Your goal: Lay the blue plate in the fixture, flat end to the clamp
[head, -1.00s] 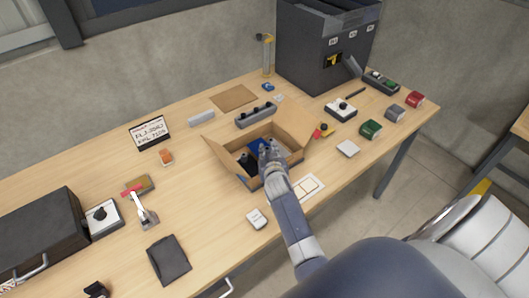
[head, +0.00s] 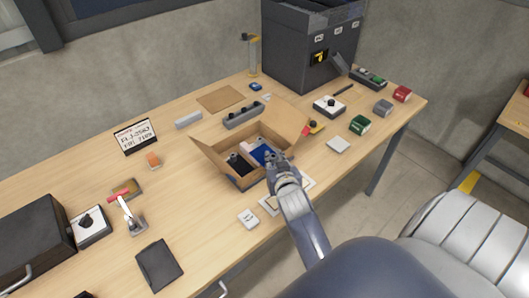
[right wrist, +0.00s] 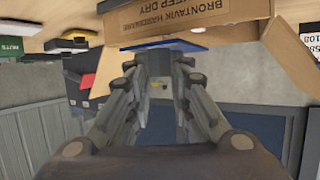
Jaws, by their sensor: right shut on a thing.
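The blue plate (head: 263,152) is at the open cardboard box (head: 233,180), seen tilted above or inside its near right part. My right gripper (head: 277,160) is shut on it at the box's near right rim. In the right wrist view the blue plate (right wrist: 165,46) shows as a thin edge across the fingertips of my right gripper (right wrist: 158,66). The fixture (head: 127,187) seems to be the small tan-topped block at the left of the table, with a red-handled clamp (head: 128,212) beside it. The plate's flat end cannot be made out. My left gripper is not in view.
A dark piece (head: 238,163) lies in the box, whose flaps stand open. A white-framed sheet (head: 293,188) lies partly under my right arm. Table between box and clamp is mostly clear.

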